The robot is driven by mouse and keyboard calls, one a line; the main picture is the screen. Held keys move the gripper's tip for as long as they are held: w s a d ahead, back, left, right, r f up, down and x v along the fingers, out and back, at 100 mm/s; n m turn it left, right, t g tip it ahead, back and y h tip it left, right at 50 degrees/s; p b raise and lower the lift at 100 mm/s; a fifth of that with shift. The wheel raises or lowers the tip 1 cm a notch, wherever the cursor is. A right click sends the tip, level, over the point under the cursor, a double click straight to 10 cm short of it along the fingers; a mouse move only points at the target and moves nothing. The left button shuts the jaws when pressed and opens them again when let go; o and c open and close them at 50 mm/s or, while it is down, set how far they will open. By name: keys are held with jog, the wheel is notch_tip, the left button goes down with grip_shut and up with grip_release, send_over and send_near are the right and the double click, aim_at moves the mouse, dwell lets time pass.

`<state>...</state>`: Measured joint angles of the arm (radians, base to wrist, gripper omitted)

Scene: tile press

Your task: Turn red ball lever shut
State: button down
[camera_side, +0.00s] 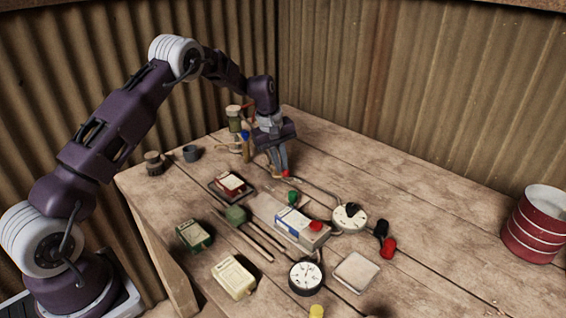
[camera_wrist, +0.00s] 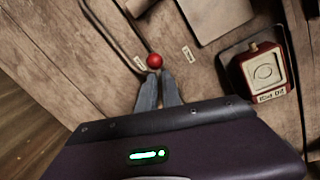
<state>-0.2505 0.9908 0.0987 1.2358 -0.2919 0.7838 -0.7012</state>
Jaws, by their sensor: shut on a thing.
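The red ball lever shows as a small red ball (camera_wrist: 154,61) in the middle of the wrist view, at the end of a thin metal rod. In the side view the ball (camera_side: 286,174) is low over the table, right at my fingertips. My gripper (camera_side: 283,168) points down with its fingers close together, shut on the lever at the ball. In the wrist view my gripper (camera_wrist: 160,78) has its two fingertips against the near side of the ball. The grip itself is partly hidden by the fingers. Small pale labels (camera_wrist: 188,54) lie on both sides of the ball.
A red block in a dark tray (camera_side: 231,186) stands to the left. A white box with a red button (camera_side: 301,228), a round dial (camera_side: 350,217) and a black gauge (camera_side: 306,276) stand in front. A red striped tin (camera_side: 537,224) stands far right. The back right table is clear.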

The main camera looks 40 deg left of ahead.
jog(key=m, duration=0.2)
jog(key=shift+s+a+m, duration=0.3)
jog(key=shift+m, duration=0.1)
jog(key=m, duration=0.2)
jog(key=a+m+h, duration=0.1)
jog(key=shift+s+m+g, duration=0.3)
jog(key=shift+g, duration=0.1)
jog(key=m, duration=0.3)
jog(key=shift+s+a, duration=0.15)
jog(key=shift+a, duration=0.25)
jog(key=shift+a+m+g, duration=0.25)
jog(key=shift+m+g, duration=0.05)
jog(key=shift+m, duration=0.7)
jog(key=shift+a+m+g, duration=0.25)
jog(key=shift+m+g, duration=0.05)
jog(key=shift+m, duration=0.7)
jog(key=c, duration=1.5)
grip_release()
jog(key=shift+a+r, duration=0.1)
jog(key=shift+r, duration=0.05)
